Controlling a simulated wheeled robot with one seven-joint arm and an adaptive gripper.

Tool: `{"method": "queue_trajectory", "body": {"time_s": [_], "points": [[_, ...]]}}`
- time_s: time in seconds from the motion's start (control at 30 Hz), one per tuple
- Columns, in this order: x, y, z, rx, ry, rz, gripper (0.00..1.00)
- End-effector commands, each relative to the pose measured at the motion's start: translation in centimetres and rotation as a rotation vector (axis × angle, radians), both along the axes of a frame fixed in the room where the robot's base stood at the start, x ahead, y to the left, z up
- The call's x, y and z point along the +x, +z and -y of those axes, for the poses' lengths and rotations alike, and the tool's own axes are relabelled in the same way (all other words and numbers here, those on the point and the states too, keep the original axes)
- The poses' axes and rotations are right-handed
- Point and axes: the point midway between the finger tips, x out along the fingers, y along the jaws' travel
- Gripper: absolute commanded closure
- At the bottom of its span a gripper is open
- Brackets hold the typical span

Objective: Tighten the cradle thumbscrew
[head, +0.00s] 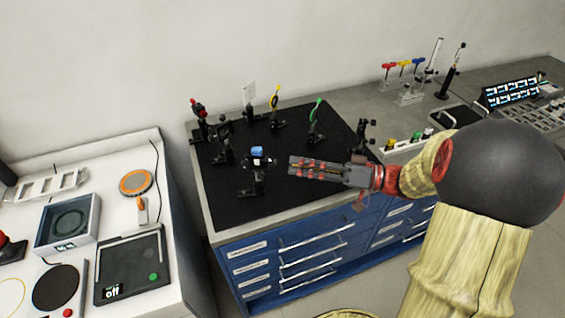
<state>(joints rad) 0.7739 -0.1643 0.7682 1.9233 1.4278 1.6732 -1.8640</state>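A small black post mount (256,182) stands on the black bench board, with a blue block (257,152) and a pale part at its top. It may be the cradle, but I cannot make out a thumbscrew on it. My gripper (292,167) reaches in from the right, its grey and red fingers pointing left towards the mount. A short gap shows between the fingertips and the mount in this view. The fingers are seen from above and the space between them is not clear.
The black board (222,203) also holds a yellow-ringed mount (274,101), a green-topped mount (317,108) and several black mounts behind. Blue drawers (300,255) are below. A white side bench (115,210) with devices stands left. Board space left of the mount is clear.

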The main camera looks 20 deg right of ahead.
Motion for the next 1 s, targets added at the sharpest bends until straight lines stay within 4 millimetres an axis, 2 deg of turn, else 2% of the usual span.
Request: {"method": "queue_trajectory", "body": {"time_s": [0.2, 0.4, 0.73, 1.0], "points": [[1.8, -0.1, -2.8, 0.0, 0.003, -0.003, 0.69], [2.7, -0.1, -4.1, 0.0, 0.001, -0.003, 0.69], [2.9, -0.1, -4.3, 0.0, 0.0, -0.004, 0.7], [2.8, -0.1, -4.2, 0.0, 0.0, -0.004, 0.85]]}}
